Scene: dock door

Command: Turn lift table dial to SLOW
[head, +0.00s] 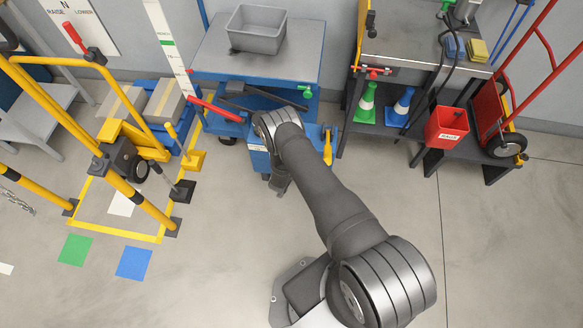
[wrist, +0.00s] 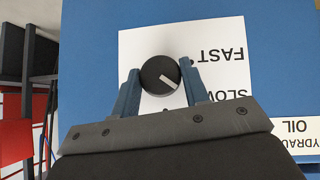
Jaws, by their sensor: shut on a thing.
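The round black dial (wrist: 160,75) with a white pointer line sits on a white label plate (wrist: 215,38) on a blue panel (wrist: 90,40) in the wrist view. The plate's upside-down words FAST (wrist: 232,54) and SLOW (wrist: 236,95) are to the dial's right, SLOW partly covered by a finger. The pointer line slants to the lower right in the picture, toward the SLOW side. My gripper (wrist: 162,84) has one blue finger on each side of the dial and is shut on it. In the head view my arm hides the dial; the blue lift table (head: 300,45) stands behind.
A grey bin (head: 257,32) stands on the lift table. A red bucket (head: 446,127), green and blue cones and a hand truck are to the right. A yellow frame (head: 130,195) with boxes is to the left.

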